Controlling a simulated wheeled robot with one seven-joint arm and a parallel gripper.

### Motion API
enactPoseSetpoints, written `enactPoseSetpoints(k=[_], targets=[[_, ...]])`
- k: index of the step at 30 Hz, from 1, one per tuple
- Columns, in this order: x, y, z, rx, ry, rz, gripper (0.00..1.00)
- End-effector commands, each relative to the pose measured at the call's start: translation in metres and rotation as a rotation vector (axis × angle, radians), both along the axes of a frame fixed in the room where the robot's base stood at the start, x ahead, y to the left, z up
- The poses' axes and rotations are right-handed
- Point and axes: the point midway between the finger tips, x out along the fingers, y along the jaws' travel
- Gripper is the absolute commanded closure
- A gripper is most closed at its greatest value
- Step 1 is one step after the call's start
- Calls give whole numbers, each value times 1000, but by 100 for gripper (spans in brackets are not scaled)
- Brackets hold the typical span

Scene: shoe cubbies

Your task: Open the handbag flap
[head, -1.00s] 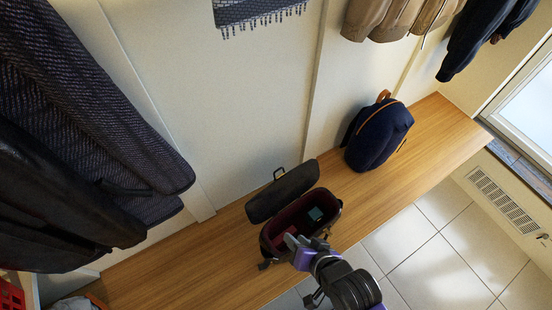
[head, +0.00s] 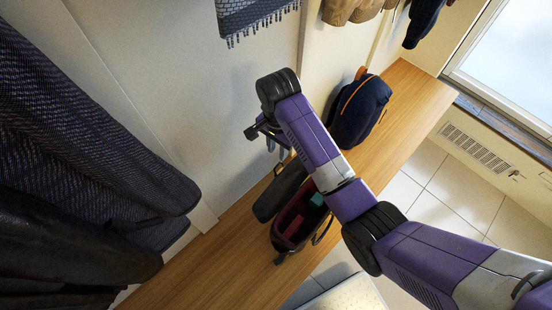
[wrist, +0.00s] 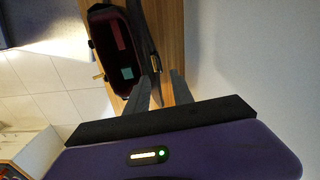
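The dark handbag stands on the wooden bench, its open body (head: 284,236) showing a dark red lining. Its dark flap (head: 280,191) is swung back toward the wall, apart from the mouth. In the wrist view the open body (wrist: 100,52) is at the upper left, and the flap shows nearly edge-on at its right. A red item and a teal item (wrist: 127,73) lie inside. My gripper (head: 277,149) is above the flap, close to the wall.
A navy backpack (head: 360,110) stands farther right on the bench (head: 408,95). Dark coats (head: 90,160) hang at the left, and a fringed scarf (head: 250,15) hangs above. The bench's left part is clear. Tiled floor lies in front.

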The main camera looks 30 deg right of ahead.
Motion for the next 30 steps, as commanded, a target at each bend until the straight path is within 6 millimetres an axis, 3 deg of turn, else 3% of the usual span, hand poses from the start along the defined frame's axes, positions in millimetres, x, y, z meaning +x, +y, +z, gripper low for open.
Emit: enactPoseSetpoints(k=[4, 18, 29, 30], targets=[[0, -1, -9, -3, 9, -6, 72], [0, -1, -71, -3, 5, -3, 72], [0, -1, -76, -2, 4, -2, 72], [0, -1, -76, -2, 4, -2, 80]])
